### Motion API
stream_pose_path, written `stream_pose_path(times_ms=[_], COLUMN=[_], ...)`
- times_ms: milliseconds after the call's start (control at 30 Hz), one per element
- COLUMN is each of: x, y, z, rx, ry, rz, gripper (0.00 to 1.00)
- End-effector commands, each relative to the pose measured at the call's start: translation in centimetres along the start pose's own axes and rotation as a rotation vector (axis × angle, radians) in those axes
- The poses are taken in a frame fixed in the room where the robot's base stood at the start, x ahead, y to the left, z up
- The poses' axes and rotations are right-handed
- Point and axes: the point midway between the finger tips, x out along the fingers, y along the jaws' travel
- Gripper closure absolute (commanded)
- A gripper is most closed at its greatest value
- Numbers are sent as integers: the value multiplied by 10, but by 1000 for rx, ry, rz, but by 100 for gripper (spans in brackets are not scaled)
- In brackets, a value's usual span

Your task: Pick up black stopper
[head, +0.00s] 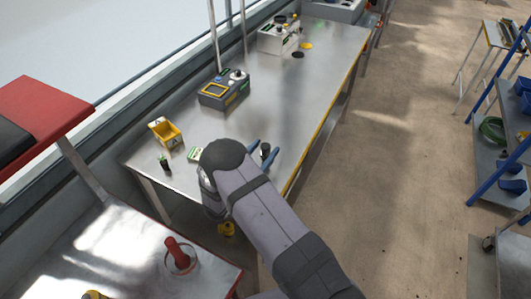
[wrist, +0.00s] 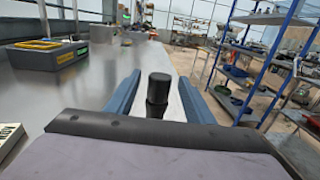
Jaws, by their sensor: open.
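The black stopper (wrist: 158,92) stands upright between the two blue fingers of my gripper (wrist: 158,93) in the wrist view. A gap shows on each side of it, so the fingers are open and apart from it. Its base is partly hidden by the gripper body. In the head view the stopper (head: 265,150) shows as a small dark upright shape on the metal table (head: 315,90), near the front right edge. My gripper (head: 262,153) is low around it there, with its blue fingers partly hidden by my arm.
A grey box with a yellow-framed panel (head: 224,90) and a white box (head: 277,40) stand farther along the table.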

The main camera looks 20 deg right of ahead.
Motion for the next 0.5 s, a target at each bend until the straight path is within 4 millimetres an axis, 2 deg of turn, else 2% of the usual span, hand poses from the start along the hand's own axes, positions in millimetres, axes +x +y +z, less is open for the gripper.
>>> stream_pose_path(times_ms=[167,500], x=[4,41], y=[0,-1], z=[0,1], rx=[0,0], ry=[0,1], rz=[-1,-3], gripper=[52,52])
